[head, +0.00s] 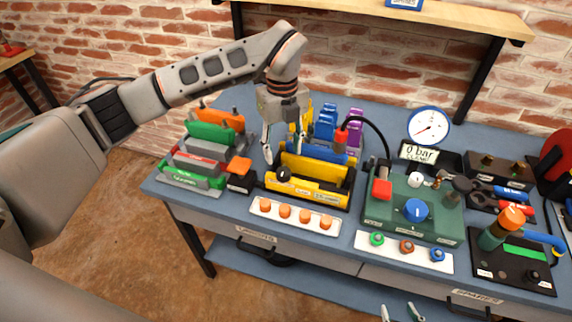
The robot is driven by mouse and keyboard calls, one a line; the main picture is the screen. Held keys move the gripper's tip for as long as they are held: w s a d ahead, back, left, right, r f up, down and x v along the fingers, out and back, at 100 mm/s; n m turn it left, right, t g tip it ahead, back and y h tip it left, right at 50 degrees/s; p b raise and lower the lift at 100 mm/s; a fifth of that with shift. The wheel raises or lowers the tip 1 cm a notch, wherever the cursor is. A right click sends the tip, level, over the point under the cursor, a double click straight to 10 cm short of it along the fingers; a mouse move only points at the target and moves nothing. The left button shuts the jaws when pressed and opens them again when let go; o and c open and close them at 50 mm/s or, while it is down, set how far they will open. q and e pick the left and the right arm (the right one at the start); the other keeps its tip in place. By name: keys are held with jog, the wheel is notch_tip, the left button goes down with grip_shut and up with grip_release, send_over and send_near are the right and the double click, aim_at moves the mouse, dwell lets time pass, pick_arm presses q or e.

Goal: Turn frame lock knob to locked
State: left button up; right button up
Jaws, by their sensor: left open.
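A yellow frame (320,191) stands on the blue bench. A round black knob (283,173) with a light mark sits at its front left; I take this to be the frame lock knob, but its label and lock position are too small to read. My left gripper (283,148) is open and points down just above and behind the knob, apart from it as far as I can see. Its fingers partly cover the back of the yellow frame. My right gripper (400,312) shows only its fingertips at the bottom edge, apart and empty, in front of the bench.
A green and grey block fixture (195,160) stands left of the frame. A white strip with orange knobs (294,216) lies in front. A green box with a blue knob (416,210) and a gauge (429,125) stand right. Blue and purple blocks (337,124) stand behind.

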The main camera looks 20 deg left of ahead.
aim_at(284, 171)
pick_arm(q)
notch_tip(284, 171, down, 8)
jog(key=shift+r+p, duration=0.15)
jog(key=shift+p, duration=0.35)
jog(key=c, duration=1.1)
